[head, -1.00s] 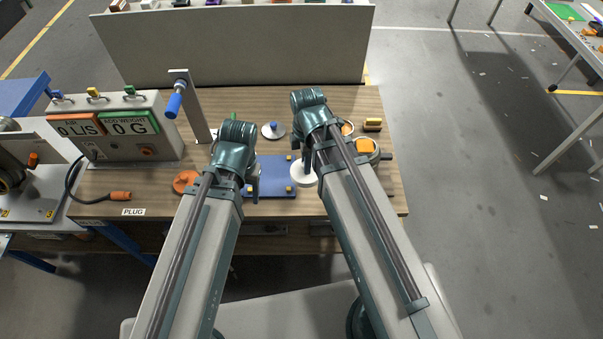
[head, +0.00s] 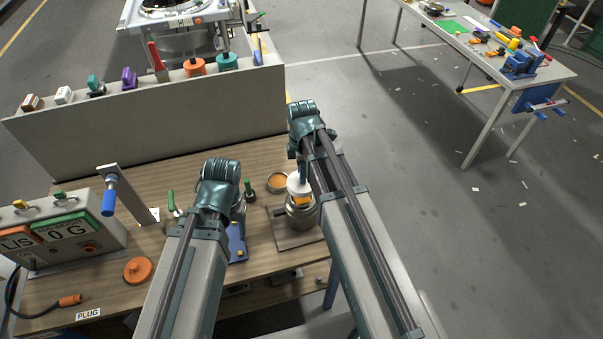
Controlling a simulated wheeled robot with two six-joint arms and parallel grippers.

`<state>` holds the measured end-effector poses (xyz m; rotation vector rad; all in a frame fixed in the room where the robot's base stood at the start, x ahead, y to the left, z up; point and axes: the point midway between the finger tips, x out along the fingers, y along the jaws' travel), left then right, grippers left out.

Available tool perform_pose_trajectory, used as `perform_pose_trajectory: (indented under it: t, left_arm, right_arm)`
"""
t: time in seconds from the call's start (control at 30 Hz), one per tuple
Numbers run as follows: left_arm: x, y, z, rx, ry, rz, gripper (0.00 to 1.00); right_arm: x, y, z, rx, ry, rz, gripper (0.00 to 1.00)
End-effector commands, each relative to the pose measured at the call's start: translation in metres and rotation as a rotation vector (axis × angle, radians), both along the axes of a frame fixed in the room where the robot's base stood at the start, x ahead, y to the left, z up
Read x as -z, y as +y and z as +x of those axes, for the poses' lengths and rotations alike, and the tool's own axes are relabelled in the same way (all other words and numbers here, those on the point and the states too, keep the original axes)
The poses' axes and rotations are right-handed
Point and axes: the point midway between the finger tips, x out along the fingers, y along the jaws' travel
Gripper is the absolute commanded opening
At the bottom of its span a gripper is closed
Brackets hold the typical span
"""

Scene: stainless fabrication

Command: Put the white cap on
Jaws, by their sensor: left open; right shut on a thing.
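The white cap (head: 296,185) is in my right gripper (head: 300,174), which is shut on it. The cap is at the back left of a round metal vessel (head: 302,216) with an orange part on top. Whether the cap touches the vessel cannot be told. My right arm hides part of the vessel's right side. My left gripper (head: 238,210) is open and empty, over the table by the blue plate (head: 236,246), and its arm hides much of that plate.
A round orange-filled dish (head: 278,182) and a green-handled tool (head: 248,191) are behind the vessel. An orange disc (head: 138,270) lies at the left. A clamp post with a blue handle (head: 109,203) stands left. A grey panel (head: 150,120) closes the table's back.

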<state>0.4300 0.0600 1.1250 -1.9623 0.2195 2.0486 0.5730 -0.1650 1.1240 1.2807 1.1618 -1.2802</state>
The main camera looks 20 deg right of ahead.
Motion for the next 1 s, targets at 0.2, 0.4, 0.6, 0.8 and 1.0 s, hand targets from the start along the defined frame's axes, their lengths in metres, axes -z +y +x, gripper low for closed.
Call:
perform_pose_trajectory:
  t: [0.2,0.4,0.6,0.8,1.0]
  left_arm:
    - [0.002,0.000,0.000,0.000,0.000,0.000,0.60]
    - [0.013,0.000,0.000,0.001,0.000,0.000,0.60]
    - [0.030,0.000,0.000,0.002,-0.001,0.001,0.60]
    - [0.046,0.000,0.000,0.005,-0.001,0.001,0.60]
    - [0.051,0.000,0.000,0.007,-0.001,0.001,0.60]
  right_arm:
    - [0.003,0.000,0.000,0.000,0.000,0.000,0.00]
    - [0.013,0.000,0.000,0.000,0.000,0.000,0.00]
    - [0.030,0.000,0.000,0.000,0.000,0.000,0.00]
    - [0.046,0.000,0.000,0.000,0.000,0.000,0.00]
    - [0.051,0.000,0.000,0.000,0.000,0.000,0.00]
